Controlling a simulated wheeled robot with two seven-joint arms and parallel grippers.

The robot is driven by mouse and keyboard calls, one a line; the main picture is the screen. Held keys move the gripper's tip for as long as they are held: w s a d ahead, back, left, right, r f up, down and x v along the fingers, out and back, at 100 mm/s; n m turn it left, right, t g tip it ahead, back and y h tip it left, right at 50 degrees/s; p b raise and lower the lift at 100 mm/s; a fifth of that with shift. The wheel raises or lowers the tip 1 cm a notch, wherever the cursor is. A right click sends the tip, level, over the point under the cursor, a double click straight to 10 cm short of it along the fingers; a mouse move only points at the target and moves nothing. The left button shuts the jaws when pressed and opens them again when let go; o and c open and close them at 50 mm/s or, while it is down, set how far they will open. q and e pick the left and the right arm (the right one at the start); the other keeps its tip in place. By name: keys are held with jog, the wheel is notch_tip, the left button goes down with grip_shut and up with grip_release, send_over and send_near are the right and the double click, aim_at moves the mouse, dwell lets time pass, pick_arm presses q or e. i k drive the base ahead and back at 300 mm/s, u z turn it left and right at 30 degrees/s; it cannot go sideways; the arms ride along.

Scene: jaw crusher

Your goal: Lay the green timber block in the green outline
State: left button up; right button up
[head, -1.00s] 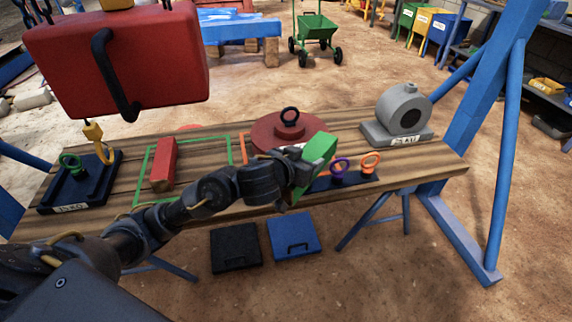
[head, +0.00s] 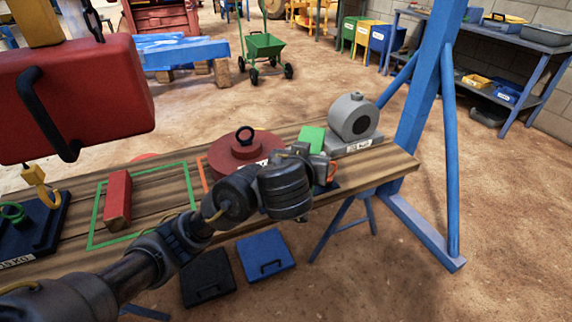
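The green timber block (head: 312,138) shows just beyond my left gripper (head: 318,165), over the right part of the wooden bench. It has moved along with the gripper, which appears shut on it; the wrist hides the fingertips and the block's lower part. The green outline (head: 188,180) is on the left part of the bench, well to the left of the gripper. A red timber block (head: 118,200) lies inside it, towards its left side. My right gripper is not in view.
A red disc weight (head: 243,148) stands between the outline and my gripper, beside an orange line. A grey weight (head: 353,120) sits at the bench's right end. A large red case (head: 90,100) hangs at upper left. A blue post (head: 432,80) rises at right.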

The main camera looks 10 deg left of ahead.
aim_at(163, 192)
jog(key=u, duration=1.8)
jog(key=k, duration=0.55)
jog(key=z, duration=1.2)
